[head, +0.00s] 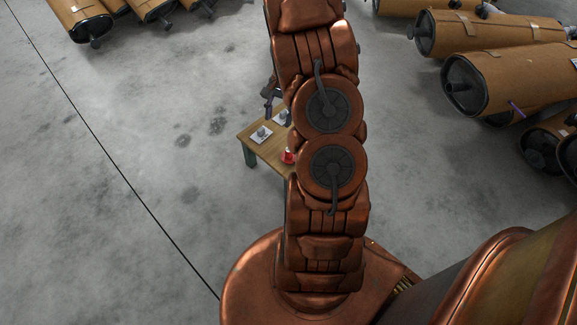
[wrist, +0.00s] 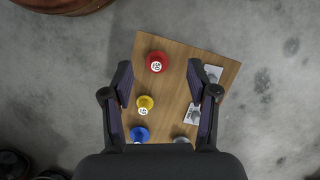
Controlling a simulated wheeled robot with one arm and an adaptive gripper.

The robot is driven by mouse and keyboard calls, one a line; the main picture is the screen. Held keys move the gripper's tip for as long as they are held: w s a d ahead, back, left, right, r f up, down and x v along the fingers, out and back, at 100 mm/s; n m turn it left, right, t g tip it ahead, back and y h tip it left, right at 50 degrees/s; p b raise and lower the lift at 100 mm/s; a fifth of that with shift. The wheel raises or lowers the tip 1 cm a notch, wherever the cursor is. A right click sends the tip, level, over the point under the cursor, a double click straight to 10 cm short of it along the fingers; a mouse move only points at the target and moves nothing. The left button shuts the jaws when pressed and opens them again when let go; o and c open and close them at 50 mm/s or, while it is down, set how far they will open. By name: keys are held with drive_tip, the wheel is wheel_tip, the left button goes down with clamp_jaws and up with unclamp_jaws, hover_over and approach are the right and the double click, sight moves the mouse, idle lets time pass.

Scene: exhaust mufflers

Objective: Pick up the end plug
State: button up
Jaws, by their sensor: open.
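A small wooden table (wrist: 178,100) lies below my gripper (wrist: 160,78) in the wrist view. On it are a red round piece (wrist: 156,62) with a white label, a yellow one (wrist: 145,104) and a blue one (wrist: 139,134). Grey pieces on white cards (wrist: 213,73) sit along the right side. I cannot tell which piece is the end plug. My gripper is open and empty above the table, its fingers spread either side of the yellow piece.
In the head view my arm hides much of the table (head: 252,146); the red piece (head: 288,157) shows at its near edge. Large brown mufflers (head: 500,80) lie at the right, others (head: 82,18) at the top left. The concrete floor left of the table is clear.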

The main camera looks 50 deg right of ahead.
sight(287, 156)
drive_tip(key=shift+s+d+f+m+t+y+b, duration=0.15)
drive_tip(key=shift+d+f+m+b, duration=0.8)
drive_tip(key=shift+f, duration=2.8)
drive_tip(key=shift+d+f+t+y+b, duration=0.15)
drive_tip(key=shift+d+f+b, duration=0.25)
drive_tip(key=shift+f+b, duration=2.4)
drive_tip(key=shift+s+d+f+m+t+y+b, duration=0.1)
drive_tip(key=shift+d+f+m+y+b, duration=0.3)
drive_tip(key=shift+f, duration=4.35)
drive_tip(key=shift+d+h, duration=0.25)
drive_tip(key=shift+h, duration=0.05)
drive_tip(key=shift+c, duration=0.3)
clamp_jaws()
